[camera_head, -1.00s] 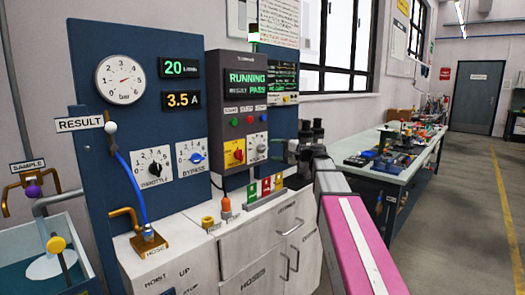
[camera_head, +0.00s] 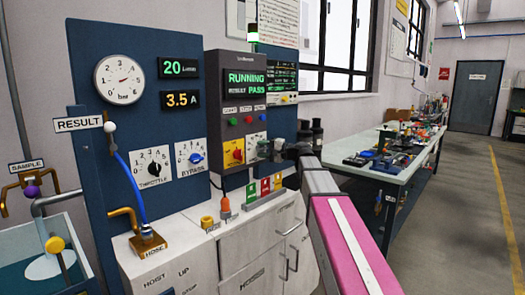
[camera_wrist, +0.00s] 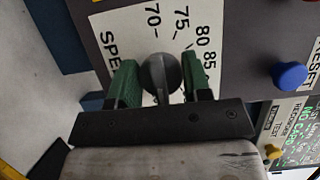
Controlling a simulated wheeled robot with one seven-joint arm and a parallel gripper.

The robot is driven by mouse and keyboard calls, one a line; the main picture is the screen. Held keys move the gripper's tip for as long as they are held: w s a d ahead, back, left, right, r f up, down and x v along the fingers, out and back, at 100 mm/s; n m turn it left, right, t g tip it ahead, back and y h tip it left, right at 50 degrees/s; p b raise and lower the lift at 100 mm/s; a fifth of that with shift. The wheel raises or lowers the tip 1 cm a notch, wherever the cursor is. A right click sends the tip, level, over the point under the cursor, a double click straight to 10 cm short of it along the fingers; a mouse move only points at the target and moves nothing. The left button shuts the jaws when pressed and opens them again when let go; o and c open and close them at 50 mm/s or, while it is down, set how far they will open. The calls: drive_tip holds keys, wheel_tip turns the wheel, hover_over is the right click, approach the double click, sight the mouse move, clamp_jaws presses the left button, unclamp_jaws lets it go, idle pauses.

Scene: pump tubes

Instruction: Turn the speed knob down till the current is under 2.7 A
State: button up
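The speed knob (camera_wrist: 160,73) is dark grey and round on a white dial marked 70, 75, 80 and 85 in the wrist view. The green fingers of my gripper (camera_wrist: 160,82) are apart, one on each side of the knob; I cannot tell whether they touch it. In the head view my gripper (camera_head: 268,150) is at the speed dial plate (camera_head: 254,140) and hides most of the knob. The current display (camera_head: 181,100) reads 3.5 A in yellow. The flow display (camera_head: 179,68) reads 20 L/min. The panel screen (camera_head: 247,83) shows RUNNING and PASS.
A blue button (camera_wrist: 289,75) marked RESET is right of the fingers in the wrist view. A red knob on a yellow plate (camera_head: 234,152) sits left of my gripper. The throttle (camera_head: 153,168) and bypass (camera_head: 192,158) dials are farther left. A white cabinet (camera_head: 250,255) stands below.

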drive_tip(key=shift+n+h, duration=1.1)
drive_tip(key=shift+n, duration=1.3)
drive_tip(key=o, duration=0.9)
drive_tip(key=shift+c, duration=0.2)
drive_tip(key=shift+d, duration=0.1)
drive_tip(key=v, duration=1)
drive_tip(key=shift+d, duration=0.25)
